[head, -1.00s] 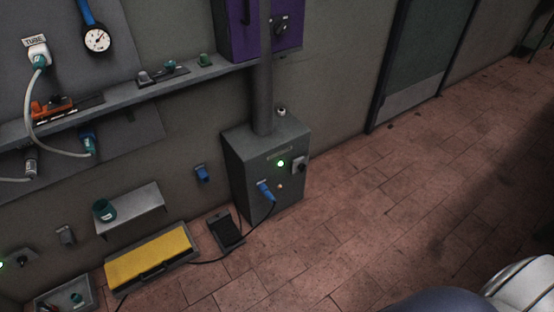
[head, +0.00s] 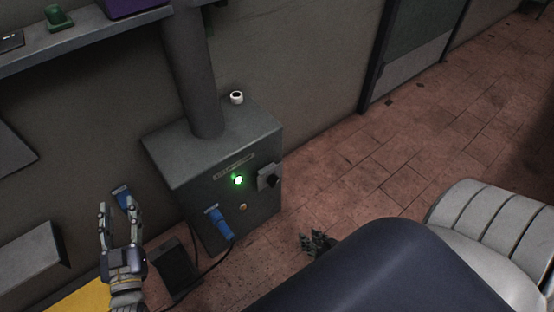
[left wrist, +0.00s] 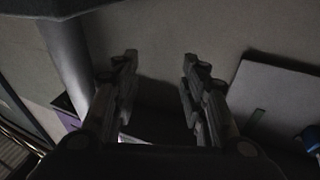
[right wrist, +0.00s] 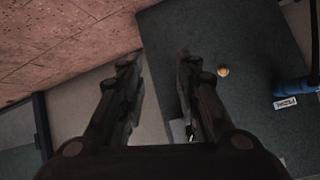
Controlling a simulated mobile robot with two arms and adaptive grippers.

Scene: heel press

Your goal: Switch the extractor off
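The extractor is a grey box (head: 190,180) on the floor against the wall, with a thick pipe (head: 193,70) rising from its top. Its front has a glowing green light (head: 238,180), a switch with a dark knob (head: 270,178) at the right, and a small brass button (head: 243,207). My right gripper (head: 318,241) is low, right of the box, partly hidden by my arm. The right wrist view (right wrist: 158,62) shows it open and empty before the box face, with a pale plate (right wrist: 178,130) partly behind one finger. My left gripper (head: 120,206) is open and empty, left of the box.
A blue plug (head: 218,220) with a cable sits in the box front. A black pedal (head: 176,270) lies on the floor beside a yellow pad (head: 85,300). A shelf (head: 80,40) runs along the wall at upper left. The tiled floor (head: 400,150) at right is clear.

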